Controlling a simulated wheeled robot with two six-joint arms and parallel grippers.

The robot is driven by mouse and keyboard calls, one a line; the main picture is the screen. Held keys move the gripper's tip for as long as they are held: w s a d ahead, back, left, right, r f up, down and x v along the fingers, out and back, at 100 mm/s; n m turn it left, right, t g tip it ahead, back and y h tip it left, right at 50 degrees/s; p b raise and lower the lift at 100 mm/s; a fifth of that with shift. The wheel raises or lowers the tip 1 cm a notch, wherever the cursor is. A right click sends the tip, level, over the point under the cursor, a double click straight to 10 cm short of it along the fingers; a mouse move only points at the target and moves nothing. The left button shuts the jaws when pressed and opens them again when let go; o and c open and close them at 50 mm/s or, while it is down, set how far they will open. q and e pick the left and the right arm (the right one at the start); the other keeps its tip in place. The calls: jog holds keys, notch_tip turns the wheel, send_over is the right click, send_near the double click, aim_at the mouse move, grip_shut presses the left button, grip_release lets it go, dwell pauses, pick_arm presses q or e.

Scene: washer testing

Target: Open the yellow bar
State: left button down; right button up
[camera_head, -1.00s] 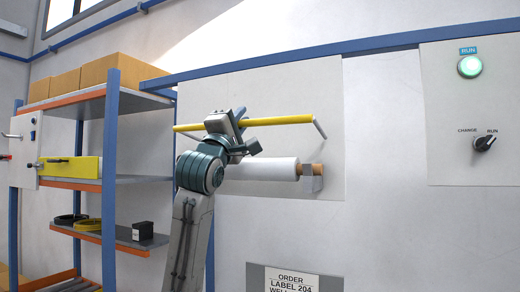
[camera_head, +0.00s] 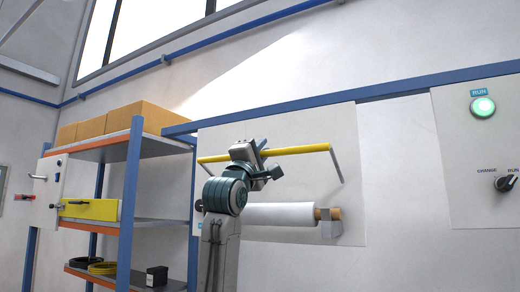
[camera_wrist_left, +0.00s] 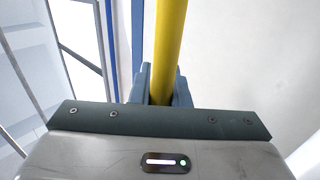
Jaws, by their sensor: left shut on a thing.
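The yellow bar (camera_head: 295,151) runs almost level across a pale wall panel, above a white roll (camera_head: 280,215). A thin grey arm at its right end slopes down to the panel. My left gripper (camera_head: 256,156) is shut on the bar left of its middle and hides a short piece of it. In the left wrist view the yellow bar (camera_wrist_left: 170,40) runs up from between the blue-grey fingers (camera_wrist_left: 160,88). My right gripper is not in view.
A shelf rack with blue posts (camera_head: 131,200) stands close on the left, with cardboard boxes (camera_head: 115,121) on top and a yellow box (camera_head: 92,210) below.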

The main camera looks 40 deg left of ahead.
pick_arm(q)
jog(key=shift+w+f, duration=0.15)
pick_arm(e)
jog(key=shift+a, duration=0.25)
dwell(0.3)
pick_arm(q)
jog(key=c, duration=1.6)
grip_release()
jog(key=shift+w, duration=0.1)
jog(key=shift+o, duration=1.1)
jog(key=shift+w+a+f, duration=0.15)
jog(key=shift+w+f, duration=0.05)
jog(key=shift+w, duration=0.25)
jog(key=shift+s+r, duration=0.1)
jog(key=shift+s, duration=0.2)
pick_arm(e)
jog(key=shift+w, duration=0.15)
